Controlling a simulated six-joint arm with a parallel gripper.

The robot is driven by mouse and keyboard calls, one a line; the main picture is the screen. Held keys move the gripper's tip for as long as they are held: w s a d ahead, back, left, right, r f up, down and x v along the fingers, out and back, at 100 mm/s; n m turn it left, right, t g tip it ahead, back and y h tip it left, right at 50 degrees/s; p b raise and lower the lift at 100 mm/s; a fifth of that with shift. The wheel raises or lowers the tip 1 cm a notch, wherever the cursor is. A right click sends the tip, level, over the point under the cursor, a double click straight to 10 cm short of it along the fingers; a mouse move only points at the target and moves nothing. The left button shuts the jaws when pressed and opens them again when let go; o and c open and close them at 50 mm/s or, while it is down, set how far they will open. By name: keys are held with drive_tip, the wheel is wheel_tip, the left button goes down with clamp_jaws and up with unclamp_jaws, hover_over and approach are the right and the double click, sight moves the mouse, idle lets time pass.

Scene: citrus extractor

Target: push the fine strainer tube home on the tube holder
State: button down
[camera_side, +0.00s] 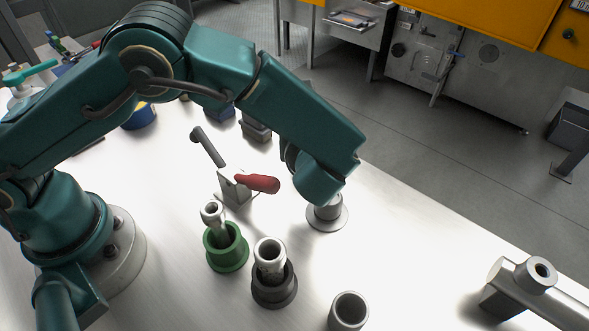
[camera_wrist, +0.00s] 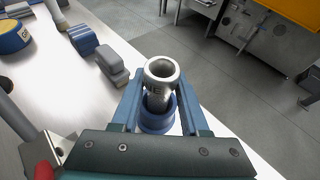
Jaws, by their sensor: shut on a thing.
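The strainer tube (camera_wrist: 161,74), a pale metal tube with an open top and a partly visible label ending in "NE", stands between my gripper's (camera_wrist: 160,104) two blue fingers in the wrist view. The fingers are shut on it. Its lower end meets a blue round collar (camera_wrist: 157,122); how deep it sits there is hidden. In the side view my wrist hides the tube and fingers. A grey cylinder with a round flange (camera_side: 328,219) shows just below my wrist; I cannot tell what it is. I cannot say for certain which part is the tube holder.
Another tube leans in a green cup (camera_side: 228,258), and one stands in a black cup (camera_side: 274,293). A grey open cup (camera_side: 348,311) stands at the front. A red-handled clamp (camera_side: 257,183) is close left of my wrist. A metal bar with a ring (camera_side: 540,273) is at right.

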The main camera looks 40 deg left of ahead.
wheel_tip(320, 180, up, 14)
drive_tip(key=s+a, duration=0.2)
drive_tip(key=s+a+m+t+h, duration=0.2)
drive_tip(key=s+a+m+h, duration=0.1)
drive_tip(key=s+a, duration=0.5)
wheel_tip(320, 180, up, 4)
drive_tip(key=w+a+m+t+h, duration=0.1)
drive_tip(key=w+a+m+h, duration=0.1)
drive_tip(key=a+m, duration=0.1)
drive_tip(key=d+f+m+g+h, duration=0.2)
drive_tip(key=d+m+g+h, duration=0.2)
drive_tip(key=d+m+h, duration=1.4)
drive_tip(key=s+d+f+m+g, duration=0.2)
drive_tip(key=s+d+g, duration=0.3)
drive_tip(key=d, duration=0.4)
drive_tip(key=s+d+f+m+g, duration=0.2)
drive_tip(key=s+d+m+g, duration=0.2)
drive_tip(key=d, duration=0.5)
drive_tip(key=s+g, duration=0.2)
drive_tip(key=g, duration=0.1)
drive_tip(key=shift+d+f, duration=0.25)
drive_tip(key=shift+f, duration=0.15)
